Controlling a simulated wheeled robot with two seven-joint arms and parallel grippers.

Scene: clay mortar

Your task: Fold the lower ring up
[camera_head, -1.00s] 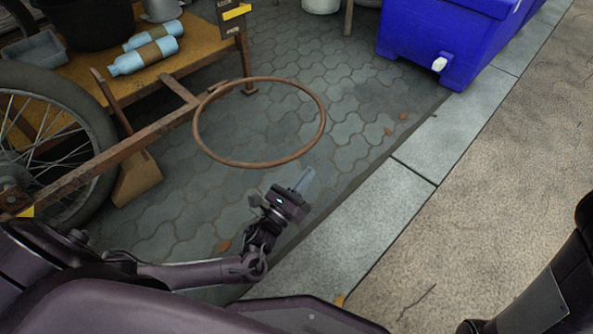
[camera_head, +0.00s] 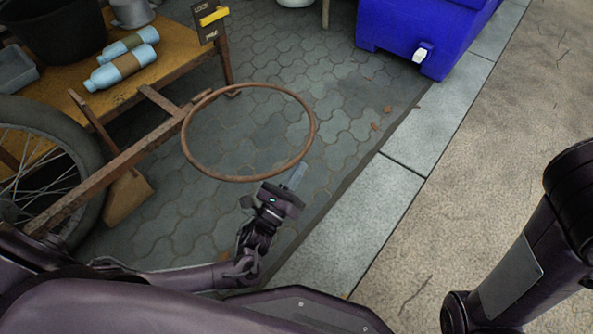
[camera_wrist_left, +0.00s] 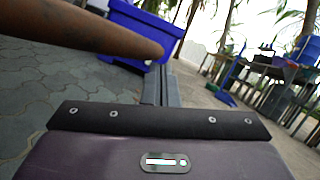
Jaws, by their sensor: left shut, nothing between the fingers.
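The lower ring (camera_head: 190,157) is a thin rusty brown hoop joined at its left to a rusty bar (camera_head: 118,166). It stands out over the grey paving in the head view. My left gripper (camera_head: 297,177) is shut and empty, with its fingertips close to the ring's near right edge. In the left wrist view, part of the ring (camera_wrist_left: 85,27) crosses large at the upper left, close to the shut fingers (camera_wrist_left: 161,84). I cannot tell whether they touch it. My right arm shows at the right of the head view, but its gripper is out of view.
A spoked wheel (camera_head: 88,178) stands at the left. A wooden table (camera_head: 180,62) behind it holds blue bottles (camera_head: 120,70) and a dark tub. A blue bin (camera_head: 400,32) stands at the back right.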

